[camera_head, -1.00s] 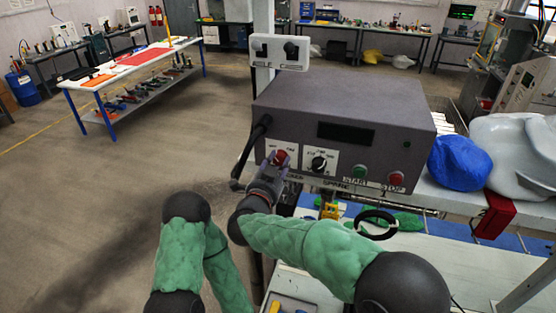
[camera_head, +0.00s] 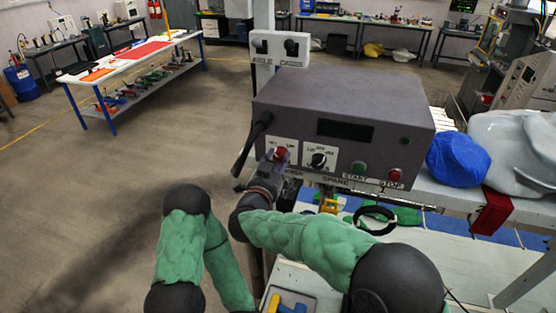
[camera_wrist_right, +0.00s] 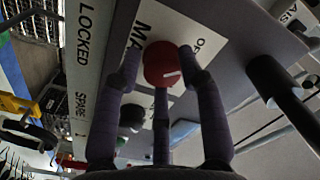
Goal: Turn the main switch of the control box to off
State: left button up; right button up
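The control box (camera_head: 345,92) is a dark grey box with a sloped front panel. Its main switch (camera_head: 279,155) is a red knob on a white label plate at the panel's left. In the right wrist view the red knob (camera_wrist_right: 160,64) has a short white mark, with "MA" and "O" lettering partly visible beside it. My right gripper (camera_head: 268,176) is at the knob. In the right wrist view its fingers (camera_wrist_right: 162,55) bend in around the knob, tips against its sides. My left gripper is not in view.
A black selector knob (camera_head: 318,160) sits right of the main switch, then green START (camera_head: 358,167) and red STOP (camera_head: 395,174) buttons. A black lever (camera_head: 250,146) stands close on the left. A blue cap (camera_head: 456,162) lies right of the box.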

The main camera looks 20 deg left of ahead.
jog(key=shift+o, duration=0.6)
jog(key=shift+a+f, duration=0.1)
jog(key=shift+s, duration=0.5)
jog(key=s, duration=0.6)
jog(key=shift+s+a, duration=0.15)
jog(key=shift+s, duration=0.1)
